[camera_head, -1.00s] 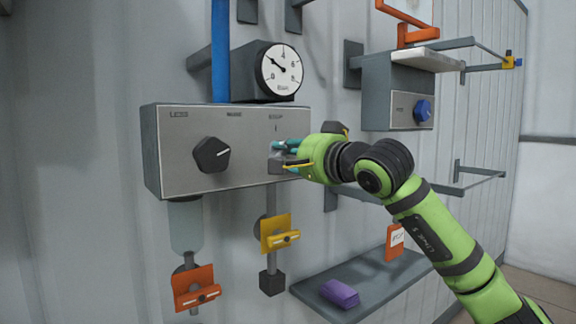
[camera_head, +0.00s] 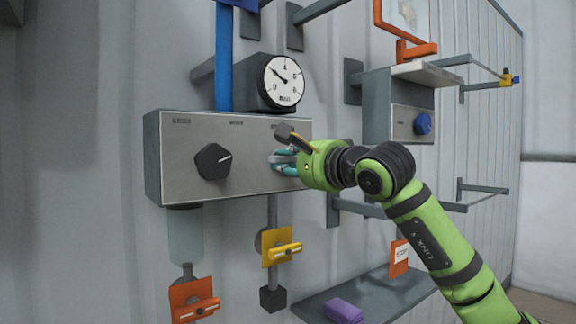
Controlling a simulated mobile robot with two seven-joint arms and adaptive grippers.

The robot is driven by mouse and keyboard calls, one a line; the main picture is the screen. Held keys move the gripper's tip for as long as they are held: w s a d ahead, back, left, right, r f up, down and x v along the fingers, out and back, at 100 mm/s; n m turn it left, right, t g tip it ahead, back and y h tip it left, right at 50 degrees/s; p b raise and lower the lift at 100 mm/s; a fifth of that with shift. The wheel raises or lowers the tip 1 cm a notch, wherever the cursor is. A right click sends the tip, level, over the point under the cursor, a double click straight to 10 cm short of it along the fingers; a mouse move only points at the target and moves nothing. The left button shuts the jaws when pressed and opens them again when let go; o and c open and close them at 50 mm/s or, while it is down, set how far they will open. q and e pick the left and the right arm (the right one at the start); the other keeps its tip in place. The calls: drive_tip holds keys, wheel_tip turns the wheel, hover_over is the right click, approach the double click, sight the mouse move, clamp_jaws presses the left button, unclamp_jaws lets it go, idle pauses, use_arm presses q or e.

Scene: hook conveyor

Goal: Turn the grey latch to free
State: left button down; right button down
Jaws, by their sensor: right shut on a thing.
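The grey latch (camera_head: 282,158) is at the right side of the front of a metal control box, under a small label that the gripper partly covers. My right gripper (camera_head: 284,160) comes in from the right and is shut on the latch. Its teal fingertips lie against the box face and hide much of the latch, so its exact angle is hard to read. My left gripper is not in view.
A black knob (camera_head: 213,161) is left on the box (camera_head: 180,140). A gauge (camera_head: 284,80) stands above it. Yellow (camera_head: 276,254) and orange (camera_head: 190,299) tags hang below. A shelf (camera_head: 375,292) with a purple block (camera_head: 343,311) is lower right. A blue-knobbed box (camera_head: 412,122) is right.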

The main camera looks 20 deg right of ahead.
drive_tip(key=shift+r, duration=0.15)
drive_tip(key=c, duration=1.1)
unclamp_jaws()
drive_tip(key=v, duration=1.2)
